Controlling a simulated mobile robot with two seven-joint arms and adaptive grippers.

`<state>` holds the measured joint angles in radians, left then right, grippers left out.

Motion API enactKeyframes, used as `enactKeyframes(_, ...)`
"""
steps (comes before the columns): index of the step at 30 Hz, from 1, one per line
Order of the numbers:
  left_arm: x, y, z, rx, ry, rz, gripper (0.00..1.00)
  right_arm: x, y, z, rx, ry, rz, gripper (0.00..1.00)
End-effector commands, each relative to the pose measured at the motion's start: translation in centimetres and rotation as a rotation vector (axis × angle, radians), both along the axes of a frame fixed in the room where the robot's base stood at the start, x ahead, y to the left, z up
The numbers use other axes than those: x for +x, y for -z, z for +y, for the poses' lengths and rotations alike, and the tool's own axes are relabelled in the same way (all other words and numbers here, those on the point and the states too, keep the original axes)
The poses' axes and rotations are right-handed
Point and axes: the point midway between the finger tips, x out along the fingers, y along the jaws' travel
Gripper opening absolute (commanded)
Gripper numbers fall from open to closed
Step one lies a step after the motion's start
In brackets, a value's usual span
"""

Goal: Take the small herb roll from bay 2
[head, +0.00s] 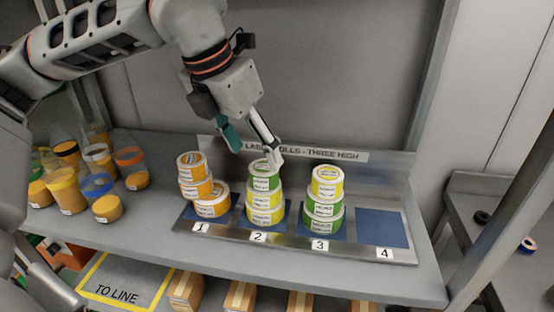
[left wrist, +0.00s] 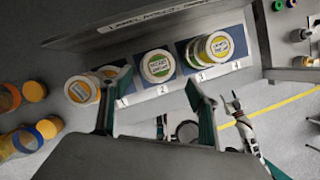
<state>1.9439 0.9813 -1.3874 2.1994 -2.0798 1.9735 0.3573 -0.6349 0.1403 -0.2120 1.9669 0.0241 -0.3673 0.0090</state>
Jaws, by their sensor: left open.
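The small herb roll I take to be the green-banded roll (head: 264,170) on top of the stack in bay 2; two yellow-banded rolls (head: 264,208) sit under it. In the left wrist view its round white, green-lettered face (left wrist: 157,66) shows just beyond the fingertips. My left gripper (head: 256,153) is open and empty, its fingers pointing down close to the top of the bay 2 stack. One finger partly overlaps the top roll in the head view; I cannot tell whether it touches. In the left wrist view the two fingers (left wrist: 158,87) are wide apart.
Bay 1 holds orange rolls (head: 199,188), stacked unevenly. Bay 3 holds a yellow roll (head: 327,181) on green ones (head: 323,214). Bay 4 (head: 381,228) is empty. Several jars (head: 97,185) stand left. A sign (head: 330,154) and back panel stand behind the bays.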

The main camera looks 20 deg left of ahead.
Motion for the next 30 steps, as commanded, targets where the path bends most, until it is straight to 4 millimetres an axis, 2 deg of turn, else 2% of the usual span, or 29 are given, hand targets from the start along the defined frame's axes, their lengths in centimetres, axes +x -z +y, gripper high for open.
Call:
enactKeyframes(2, 0.1, -0.4, 0.7, 0.013, -0.024, -0.014, 0.61, 0.0, 0.0, 0.0, 0.000, 0.000, 0.000, 0.40)
enactKeyframes(5, 0.4, 0.2, 0.9, 0.019, -0.033, -0.017, 0.61, -0.4, 0.2, 0.0, 0.000, 0.000, 0.008, 0.40)
enactKeyframes(12, 1.2, 2.4, 0.4, 0.018, -0.030, -0.016, 0.61, -1.4, 1.1, 0.0, -0.002, 0.000, 0.030, 0.40)
enactKeyframes(21, 2.5, 6.0, -0.5, 0.017, -0.030, -0.015, 0.61, -1.0, 0.5, 0.0, -0.002, -0.001, 0.022, 0.40)
enactKeyframes(30, 2.8, 6.6, -0.6, 0.016, -0.030, -0.018, 0.61, -0.6, -0.1, 0.1, 0.000, 0.000, 0.011, 0.40)
